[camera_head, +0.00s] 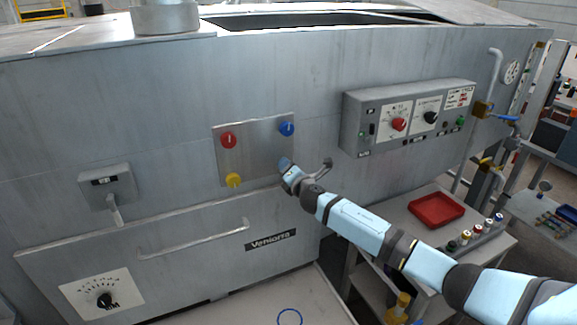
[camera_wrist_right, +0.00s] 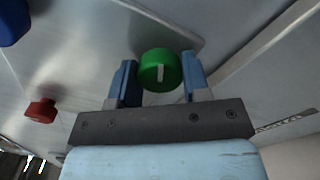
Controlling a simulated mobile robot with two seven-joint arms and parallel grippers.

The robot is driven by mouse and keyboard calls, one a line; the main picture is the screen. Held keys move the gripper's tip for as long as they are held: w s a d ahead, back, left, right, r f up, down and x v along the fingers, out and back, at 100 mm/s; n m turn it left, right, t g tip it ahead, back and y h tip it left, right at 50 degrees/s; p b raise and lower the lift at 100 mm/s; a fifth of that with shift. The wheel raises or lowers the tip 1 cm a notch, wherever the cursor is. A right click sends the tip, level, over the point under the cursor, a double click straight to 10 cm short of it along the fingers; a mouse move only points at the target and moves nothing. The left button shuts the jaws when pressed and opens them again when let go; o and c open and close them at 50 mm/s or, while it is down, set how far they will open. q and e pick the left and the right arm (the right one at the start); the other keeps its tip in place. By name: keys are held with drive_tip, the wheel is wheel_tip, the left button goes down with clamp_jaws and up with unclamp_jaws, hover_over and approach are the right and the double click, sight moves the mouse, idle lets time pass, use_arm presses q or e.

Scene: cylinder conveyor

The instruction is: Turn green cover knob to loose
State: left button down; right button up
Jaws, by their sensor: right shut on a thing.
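The green cover knob (camera_wrist_right: 160,70) shows in the right wrist view, round with a short white mark that points down in the picture. My right gripper (camera_wrist_right: 158,62) has one blue finger on each side of it and is shut on it. In the head view my right gripper (camera_head: 285,163) is at the lower right of the metal cover plate (camera_head: 255,145) and hides the green knob. Red (camera_head: 228,141), blue (camera_head: 288,129) and yellow (camera_head: 233,180) knobs sit at the plate's other corners. My left gripper is in neither view.
A control box (camera_head: 410,112) with dials juts from the machine wall at the right. A long handle (camera_head: 195,240) is below the plate, and a lever switch box (camera_head: 108,187) is at the left. A red tray (camera_head: 436,210) lies on a side table at the lower right.

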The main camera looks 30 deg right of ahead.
drive_tip(key=n+p, duration=0.2)
drive_tip(key=n, duration=0.2)
drive_tip(key=shift+r+n, duration=0.15)
drive_tip(key=shift+n, duration=0.25)
drive_tip(key=n+p, duration=0.2)
drive_tip(key=n, duration=0.2)
drive_tip(key=shift+n+p, duration=0.85)
drive_tip(key=shift+n, duration=0.75)
drive_tip(key=o, duration=0.9)
drive_tip(key=shift+s, duration=0.1)
